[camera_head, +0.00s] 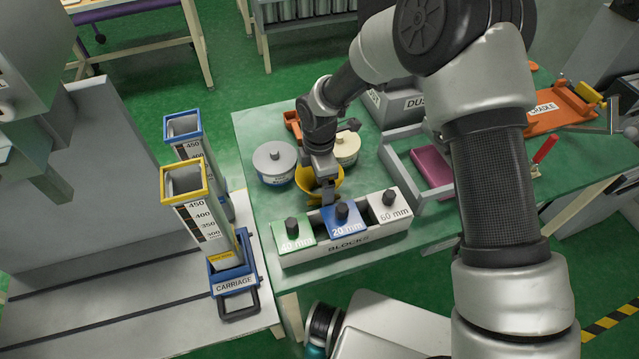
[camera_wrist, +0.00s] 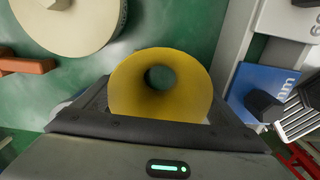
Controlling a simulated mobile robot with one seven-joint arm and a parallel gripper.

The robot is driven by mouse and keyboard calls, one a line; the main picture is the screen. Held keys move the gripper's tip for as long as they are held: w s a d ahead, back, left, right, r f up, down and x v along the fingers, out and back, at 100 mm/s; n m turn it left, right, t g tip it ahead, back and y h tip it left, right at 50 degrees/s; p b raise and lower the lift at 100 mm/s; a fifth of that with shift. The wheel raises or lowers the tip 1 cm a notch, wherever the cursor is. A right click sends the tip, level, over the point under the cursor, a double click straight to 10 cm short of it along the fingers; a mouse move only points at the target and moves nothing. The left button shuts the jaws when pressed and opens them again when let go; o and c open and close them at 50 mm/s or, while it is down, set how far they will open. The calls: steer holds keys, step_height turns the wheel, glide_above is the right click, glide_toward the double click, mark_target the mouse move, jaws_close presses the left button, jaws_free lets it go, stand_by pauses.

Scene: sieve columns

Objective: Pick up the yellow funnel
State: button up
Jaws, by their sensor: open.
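The yellow funnel (camera_head: 309,184) stands on the green bench in the head view, behind the block rack and between the two lidded tubs. In the wrist view the funnel (camera_wrist: 190,80) shows as a wide yellow cone with a dark round hole in its middle. My gripper (camera_head: 326,190) is pointed down at the funnel and hides part of it. In the wrist view my gripper (camera_wrist: 165,115) is open, with the funnel's near part between its two fingers. I cannot tell whether either finger touches it.
A grey-lidded tub (camera_head: 275,158) stands left of the funnel and a cream-lidded tub (camera_head: 347,146) behind it. The white block rack (camera_head: 350,245) with green, blue and white blocks is in front. A grey tray (camera_head: 398,170) stands right, and two square columns (camera_head: 185,180) left.

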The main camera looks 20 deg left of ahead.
steer(key=c, duration=0.8)
steer(key=shift+r, duration=0.1)
